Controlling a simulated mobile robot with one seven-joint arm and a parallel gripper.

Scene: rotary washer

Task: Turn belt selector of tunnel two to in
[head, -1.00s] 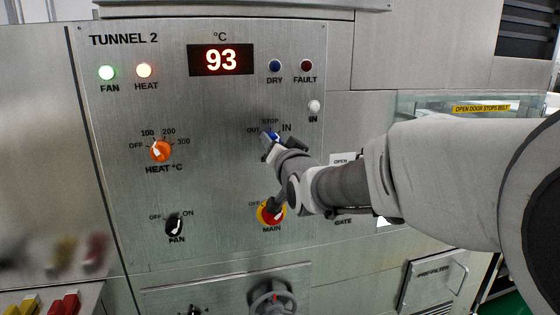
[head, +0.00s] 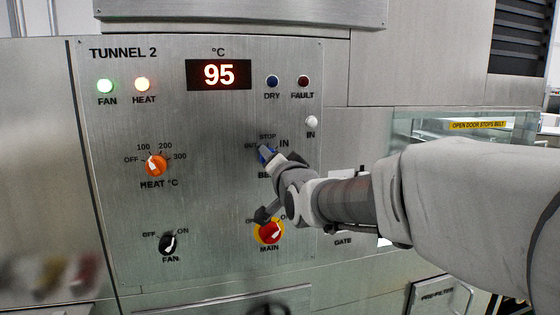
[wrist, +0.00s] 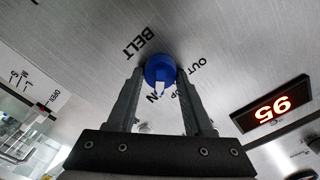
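The blue belt selector (head: 266,153) sits on the upper right of the Tunnel 2 panel, under the labels OUT, STOP and IN. My gripper (head: 270,157) reaches it from the right and partly hides it and the BELT label. In the wrist view the blue knob (wrist: 160,69) lies between the two fingertips of my gripper (wrist: 159,80), which appear to touch its sides. Its white pointer faces the STOP and IN side; I cannot tell exactly which label it meets, as a finger covers part of STOP.
The red and yellow MAIN switch (head: 269,233) is close below my gripper. The orange heat knob (head: 155,165) and black fan knob (head: 168,244) are to the left. The white IN lamp (head: 311,121) is at upper right. The temperature display (head: 218,75) reads 95.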

